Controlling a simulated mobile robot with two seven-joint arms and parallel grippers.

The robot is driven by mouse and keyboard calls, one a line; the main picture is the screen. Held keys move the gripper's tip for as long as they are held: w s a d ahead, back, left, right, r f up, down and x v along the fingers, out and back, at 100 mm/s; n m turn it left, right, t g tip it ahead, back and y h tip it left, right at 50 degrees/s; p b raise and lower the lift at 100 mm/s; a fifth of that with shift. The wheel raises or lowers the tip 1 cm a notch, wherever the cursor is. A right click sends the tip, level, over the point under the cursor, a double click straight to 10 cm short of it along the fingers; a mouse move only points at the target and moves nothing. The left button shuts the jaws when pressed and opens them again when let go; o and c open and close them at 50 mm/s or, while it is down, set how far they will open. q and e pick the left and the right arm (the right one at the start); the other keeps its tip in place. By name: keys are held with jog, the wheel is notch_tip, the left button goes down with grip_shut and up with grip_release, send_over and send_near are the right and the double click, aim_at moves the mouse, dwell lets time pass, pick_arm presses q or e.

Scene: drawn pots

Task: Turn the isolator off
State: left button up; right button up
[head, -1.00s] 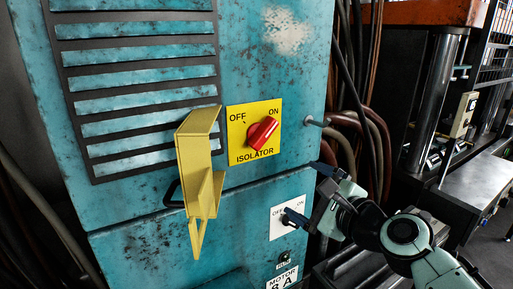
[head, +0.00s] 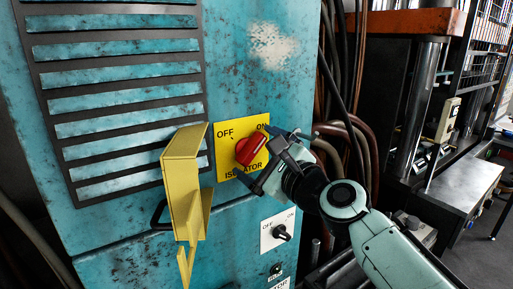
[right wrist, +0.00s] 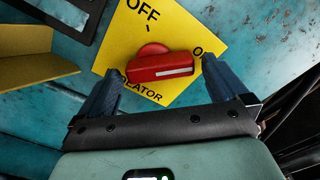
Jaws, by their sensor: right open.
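The red isolator knob (head: 250,149) sits on a yellow plate (head: 225,171) marked OFF and ON, on the teal cabinet. In the right wrist view the knob (right wrist: 158,66) has a white line on its handle, and this end lies toward the ON side. My right gripper (head: 262,157) is at the plate, open, with one finger on either side of the knob. In the right wrist view its blue fingers (right wrist: 160,72) flank the handle, with visible gaps. The fingers and wrist hide part of the plate's lettering. My left gripper is out of view.
A yellow bracket-like flap (head: 182,188) juts out just left of the plate. A smaller white OFF/ON switch (head: 277,231) is below my right wrist. Cables (head: 350,130) hang at the cabinet's right side. A grey bench (head: 465,185) stands further right.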

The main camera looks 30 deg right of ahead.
jog(key=shift+w, duration=0.6)
jog(key=c, duration=0.9)
jog(key=shift+o, duration=0.2)
